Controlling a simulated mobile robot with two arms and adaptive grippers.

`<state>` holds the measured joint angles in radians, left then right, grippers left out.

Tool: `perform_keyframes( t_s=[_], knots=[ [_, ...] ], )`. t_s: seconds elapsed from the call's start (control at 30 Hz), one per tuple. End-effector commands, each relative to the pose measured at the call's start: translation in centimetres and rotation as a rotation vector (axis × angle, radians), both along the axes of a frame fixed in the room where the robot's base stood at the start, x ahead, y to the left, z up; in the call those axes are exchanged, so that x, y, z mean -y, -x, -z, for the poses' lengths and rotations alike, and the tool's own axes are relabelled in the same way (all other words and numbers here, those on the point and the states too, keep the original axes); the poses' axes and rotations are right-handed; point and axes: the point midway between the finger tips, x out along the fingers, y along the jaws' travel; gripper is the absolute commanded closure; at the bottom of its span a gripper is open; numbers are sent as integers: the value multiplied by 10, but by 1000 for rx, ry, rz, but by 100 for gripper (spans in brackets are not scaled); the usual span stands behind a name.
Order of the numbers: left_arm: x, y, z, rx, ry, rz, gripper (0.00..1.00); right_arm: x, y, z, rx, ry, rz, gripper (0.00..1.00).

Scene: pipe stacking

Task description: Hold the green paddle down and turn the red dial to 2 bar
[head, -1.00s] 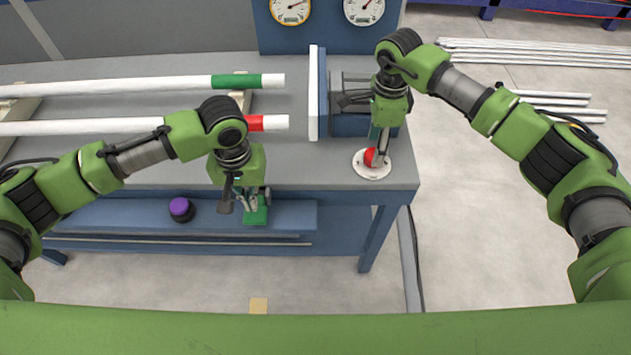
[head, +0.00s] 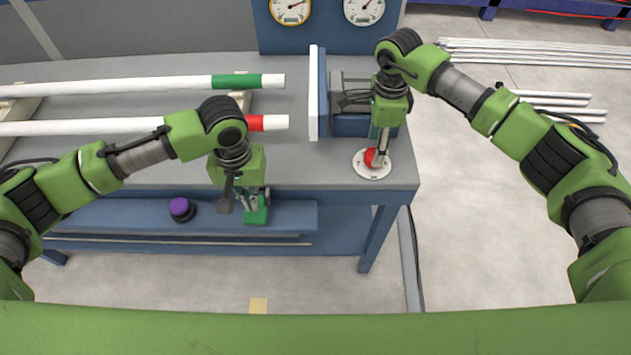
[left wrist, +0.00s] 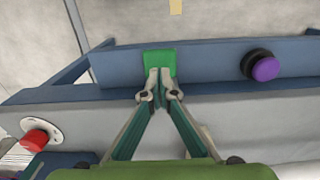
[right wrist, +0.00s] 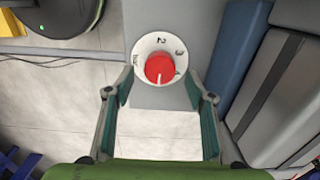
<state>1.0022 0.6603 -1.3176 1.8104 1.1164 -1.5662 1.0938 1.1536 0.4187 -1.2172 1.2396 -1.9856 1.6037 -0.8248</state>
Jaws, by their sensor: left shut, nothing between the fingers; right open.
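The green paddle (head: 257,212) is on the blue lower ledge at the table's front. It also shows in the left wrist view (left wrist: 160,57). My left gripper (head: 250,200) is shut and empty, its fingertips (left wrist: 160,93) overlapping the paddle's table-side end; I cannot tell whether they press on it. The red dial (right wrist: 160,69) sits on a round white scale plate (right wrist: 147,45) with dark numbers, its white mark pointing down in the right wrist view. My right gripper (right wrist: 158,97) is open, with a finger on each side of the dial. In the head view it partly hides the dial (head: 371,158).
A purple button (head: 180,207) is left of the paddle on the ledge. White pipes with green (head: 236,81) and red (head: 256,123) bands lie on the table at left. A white upright panel (head: 314,95) stands left of my right gripper. Two gauges (head: 291,10) are at the back.

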Motion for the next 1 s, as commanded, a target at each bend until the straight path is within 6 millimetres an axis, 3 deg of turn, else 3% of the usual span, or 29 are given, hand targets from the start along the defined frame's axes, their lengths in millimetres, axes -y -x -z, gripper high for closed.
perform_keyframes(
  t_s=[0.33, 1.0],
  knots=[
    [0, 0, 2, -1, 0, 0, 100, 0, 0, 0, 0, 0, 0, 50],
    [0, 1, 35, -2, 0, 0, 100, 0, 0, 0, 0, 0, 0, 50]
  ],
)
